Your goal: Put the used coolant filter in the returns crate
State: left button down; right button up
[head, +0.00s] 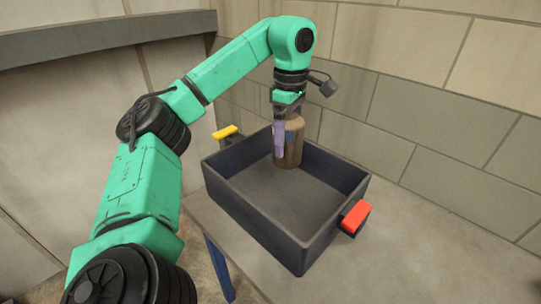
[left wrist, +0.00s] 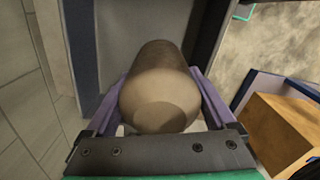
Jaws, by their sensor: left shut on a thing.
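The used coolant filter (head: 293,148) is a brownish, dull cylinder with a rounded end. My left gripper (head: 280,140) points down and is shut on it, with a purple finger showing against its side. In the left wrist view the filter (left wrist: 160,90) sits between both purple fingers. The returns crate (head: 270,232) is a dark grey open box. The filter is upright within the crate's outline near its back corner. I cannot tell whether its lower end touches the crate floor. My right gripper is not in view.
The crate's visible floor is otherwise bare. A brown box (left wrist: 278,130) shows at lower right in the wrist view.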

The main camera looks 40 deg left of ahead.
pick_arm(q)
jog(key=f+b, duration=0.2)
jog(key=f, duration=0.4)
jog(key=d+f+b, duration=0.1)
jog(key=f+b, duration=0.1)
jog(key=f, duration=0.5)
jog(key=f+b, duration=0.2)
jog(key=f, duration=0.4)
jog(key=shift+d+f, duration=0.15)
jog(key=shift+f, duration=0.05)
jog(key=shift+w+f, duration=0.1)
jog(key=shift+f, duration=0.05)
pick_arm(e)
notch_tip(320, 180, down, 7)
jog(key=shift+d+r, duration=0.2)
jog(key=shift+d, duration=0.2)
pick_arm(q)
jog(key=shift+c, duration=0.2)
grip_release()
jog(key=shift+f, duration=0.1)
jog(key=shift+o, duration=0.2)
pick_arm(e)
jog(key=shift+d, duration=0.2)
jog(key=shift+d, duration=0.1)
